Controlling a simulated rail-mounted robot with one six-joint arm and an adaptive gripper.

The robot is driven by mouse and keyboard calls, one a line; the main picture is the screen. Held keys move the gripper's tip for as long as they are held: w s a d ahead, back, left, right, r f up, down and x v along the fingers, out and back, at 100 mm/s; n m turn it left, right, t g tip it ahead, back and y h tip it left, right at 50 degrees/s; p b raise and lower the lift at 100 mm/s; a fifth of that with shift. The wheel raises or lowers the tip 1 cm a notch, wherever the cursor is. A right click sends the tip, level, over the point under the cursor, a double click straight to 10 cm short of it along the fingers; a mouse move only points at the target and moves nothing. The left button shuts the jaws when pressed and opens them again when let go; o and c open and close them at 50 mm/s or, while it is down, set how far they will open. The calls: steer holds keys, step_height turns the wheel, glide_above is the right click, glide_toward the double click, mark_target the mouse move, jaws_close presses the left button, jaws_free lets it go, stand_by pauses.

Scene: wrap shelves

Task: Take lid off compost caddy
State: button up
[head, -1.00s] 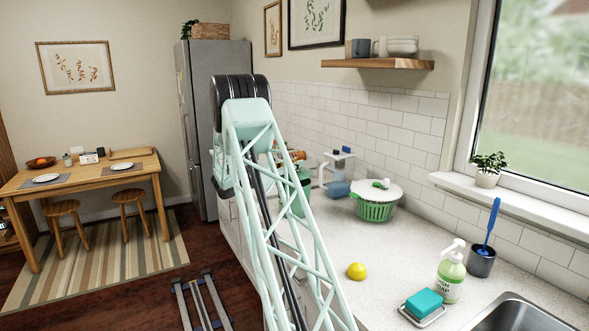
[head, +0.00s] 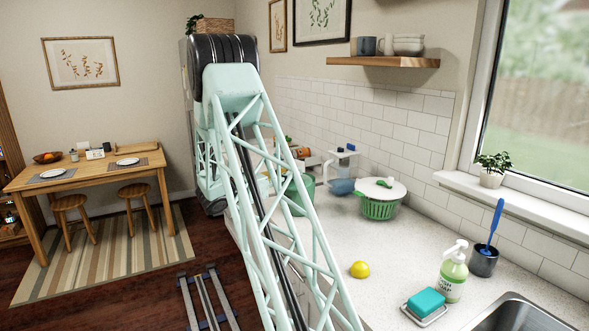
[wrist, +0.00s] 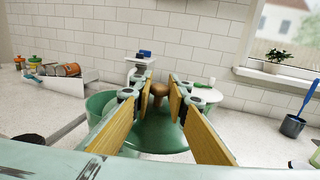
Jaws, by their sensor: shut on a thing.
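The lid (wrist: 158,137) is a green dome with a brown knob (wrist: 159,90), in the middle of the wrist view. My gripper (wrist: 161,84) is shut on this knob, one finger on each side, and holds the lid. The green compost caddy (head: 301,194) stands on the counter in the head view, partly hidden behind my arm. Part of its green body also shows left of the lid in the wrist view (wrist: 98,103). The lid appears raised in front of the caddy; the exact gap is hidden. My gripper is hidden in the head view.
A green colander (head: 379,208) with a white top stands right of the caddy, near the tiled wall. A blue-and-white item (head: 342,170) stands behind. A white bin (wrist: 62,80) of bottles is at left. A lemon (head: 359,269) lies nearer; the counter between is clear.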

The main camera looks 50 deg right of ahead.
steer(key=shift+s+a, duration=0.25)
steer(key=shift+a, duration=0.35)
stand_by(0.3)
